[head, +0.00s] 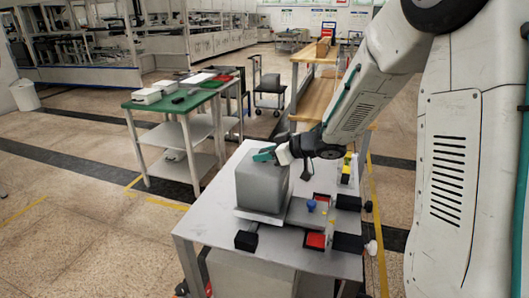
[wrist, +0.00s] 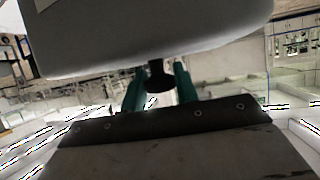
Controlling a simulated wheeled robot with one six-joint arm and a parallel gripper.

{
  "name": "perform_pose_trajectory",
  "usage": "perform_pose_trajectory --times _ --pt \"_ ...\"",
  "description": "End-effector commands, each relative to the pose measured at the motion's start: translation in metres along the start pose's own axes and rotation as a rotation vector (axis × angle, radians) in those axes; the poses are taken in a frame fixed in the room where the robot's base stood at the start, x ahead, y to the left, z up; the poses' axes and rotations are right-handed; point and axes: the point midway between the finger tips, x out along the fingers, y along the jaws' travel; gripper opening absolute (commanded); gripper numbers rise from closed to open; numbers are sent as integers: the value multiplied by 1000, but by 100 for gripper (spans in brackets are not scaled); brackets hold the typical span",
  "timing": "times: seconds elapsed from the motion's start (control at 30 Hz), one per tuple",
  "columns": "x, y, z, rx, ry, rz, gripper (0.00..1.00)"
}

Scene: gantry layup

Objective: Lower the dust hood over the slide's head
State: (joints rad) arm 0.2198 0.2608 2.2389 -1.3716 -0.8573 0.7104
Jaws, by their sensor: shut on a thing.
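The grey, box-shaped dust hood (head: 262,187) is upright at the left end of the slide (head: 302,213) on the metal bench. The slide's head is hidden, and I cannot tell whether the hood's lower edge touches what is beneath it. My gripper (head: 264,154) is at the hood's top, its teal fingers shut on the hood's handle, which is mostly hidden here. In the wrist view, the teal fingers of my gripper (wrist: 160,88) stand either side of a dark knob-like part (wrist: 158,76). A riveted dark strip (wrist: 160,122) crosses in front of their lower parts.
The metal bench (head: 215,220) carries black blocks, red pads (head: 315,240), a blue knob (head: 311,206) and a yellow-and-black part (head: 346,168) right of the hood. A green-topped table (head: 160,105) stands behind left. A wooden-topped bench (head: 316,98) stands behind.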

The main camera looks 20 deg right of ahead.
Motion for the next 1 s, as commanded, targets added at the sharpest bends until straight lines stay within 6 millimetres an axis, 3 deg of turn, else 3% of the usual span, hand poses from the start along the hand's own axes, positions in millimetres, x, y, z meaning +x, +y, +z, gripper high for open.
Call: perform_pose_trajectory --times 0.1,0.13,0.2,0.57,1.0 --pt "0 0 0 0 1 0 0" --pt "0 0 0 0 1 0 35" --pt "0 0 0 0 0 0 55" --pt "-5 0 0 0 -1 1 55" --pt "-71 1 -1 0 1 3 55"
